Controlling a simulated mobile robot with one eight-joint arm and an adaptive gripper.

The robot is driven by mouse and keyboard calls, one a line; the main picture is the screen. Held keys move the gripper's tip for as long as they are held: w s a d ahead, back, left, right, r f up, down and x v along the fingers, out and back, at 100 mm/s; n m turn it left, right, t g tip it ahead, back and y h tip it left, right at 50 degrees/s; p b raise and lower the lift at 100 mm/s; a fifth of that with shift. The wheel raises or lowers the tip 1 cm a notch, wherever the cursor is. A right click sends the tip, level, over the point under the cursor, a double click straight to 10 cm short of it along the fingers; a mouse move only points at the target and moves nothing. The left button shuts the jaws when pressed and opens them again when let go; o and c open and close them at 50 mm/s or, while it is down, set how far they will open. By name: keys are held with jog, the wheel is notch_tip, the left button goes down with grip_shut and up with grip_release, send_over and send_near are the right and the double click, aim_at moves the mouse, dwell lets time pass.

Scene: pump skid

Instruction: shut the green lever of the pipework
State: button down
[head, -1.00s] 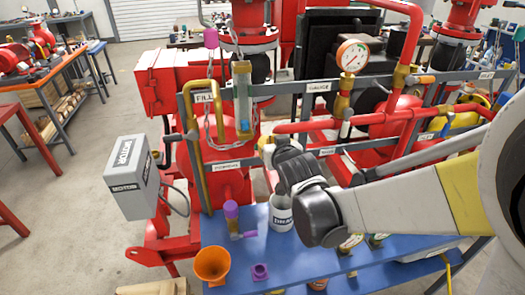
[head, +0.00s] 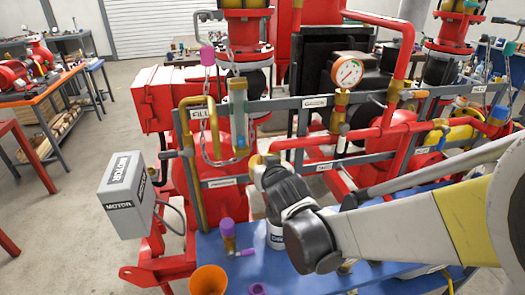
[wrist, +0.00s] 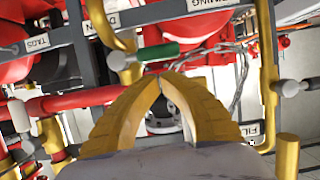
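The green lever (wrist: 155,54) shows in the wrist view. It lies nearly level in the picture, with its left end at a pale round valve hub (wrist: 117,61) on a brass-coloured pipe. My gripper (wrist: 160,77) has two yellow fingers that arch together, and their tips meet with nothing seen between them. The tips sit just below the lever in the picture; I cannot tell whether they touch it. In the head view my gripper (head: 258,164) is in front of the pipework's lower rail, and I cannot make out the green lever there.
A chain (wrist: 240,78) hangs close by in the wrist view. In the head view, a gauge (head: 347,70), a red pipe (head: 330,140) and a grey rail (head: 290,104) stand around my gripper.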

jog(key=p+v, duration=0.2)
jog(key=v, duration=0.6)
jog(key=shift+d, duration=0.1)
jog(key=s+d+f+m+g+h+b, duration=0.1)
jog(key=s+d+f+g+h+b, duration=0.2)
jog(key=d, duration=0.4)
jog(key=s+d+f+m+b, duration=0.1)
jog(key=s+d+f+b, duration=0.3)
jog(key=d, duration=0.4)
jog(key=s+d+f+m+g+b, duration=0.1)
jog(key=s+d+f+g+b, duration=0.2)
jog(key=s, duration=0.9)
notch_tip(320, 180, down, 2)
jog(key=shift+s+d+f+h, duration=0.15)
jog(key=shift+s+d+h, duration=0.2)
jog(key=shift+d, duration=0.8)
